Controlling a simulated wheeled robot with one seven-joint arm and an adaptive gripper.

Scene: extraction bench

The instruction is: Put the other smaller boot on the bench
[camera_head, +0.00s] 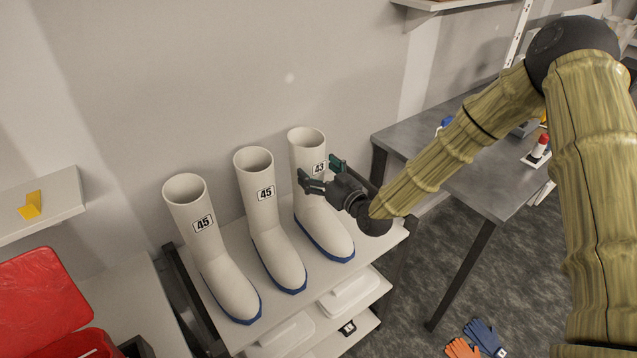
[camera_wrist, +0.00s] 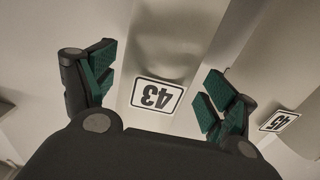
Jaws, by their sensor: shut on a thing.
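A white boot with a blue sole and a 43 label (camera_head: 325,232) stands upright at the right end of a white shelf unit's top (camera_head: 392,238). My gripper (camera_head: 320,172) is shut on its shaft near the top, with a green-padded finger on each side. In the wrist view the 43 boot (camera_wrist: 165,50) is between the fingers (camera_wrist: 155,85), its label upside down. Two white boots marked 45 stand to its left, one in the middle (camera_head: 270,225) and one at the left (camera_head: 215,260). The middle one's label (camera_wrist: 278,121) shows at the right of the wrist view.
White items (camera_head: 350,292) lie on the lower shelves, one with a partly hidden label. A grey table (camera_head: 490,190) stands to the right. Gloves (camera_head: 485,335) lie on the floor. A red bin (camera_head: 40,300) and a wall shelf (camera_head: 60,205) are at the left.

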